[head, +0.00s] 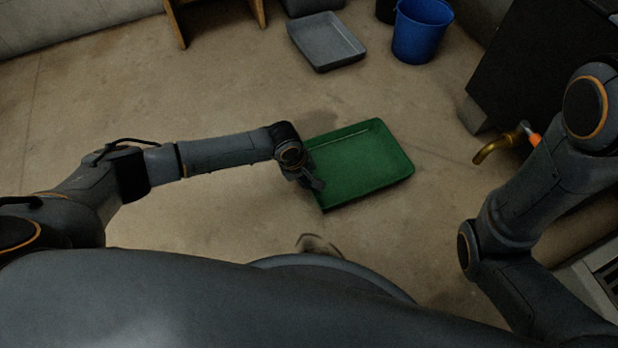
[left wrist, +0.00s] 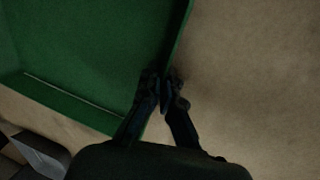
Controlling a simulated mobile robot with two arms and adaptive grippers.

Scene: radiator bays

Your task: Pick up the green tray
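The green tray (head: 365,165) is a shallow rectangular tray with raised rims, in the middle of the head view. I cannot tell whether it rests fully on the floor. My left gripper (head: 316,184) is at the tray's left rim. In the left wrist view the green tray (left wrist: 90,45) fills the upper left, and its rim runs down between the fingers of my left gripper (left wrist: 165,88). The fingers are close together, one on each side of the rim, and look shut on it. My right gripper is out of view.
A grey tray (head: 327,42) and a blue bucket (head: 420,32) stand on the floor at the back. A wooden frame (head: 178,22) is at the back left. A brass tap (head: 497,147) and a dark cabinet (head: 540,60) are at the right. The floor around the green tray is clear.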

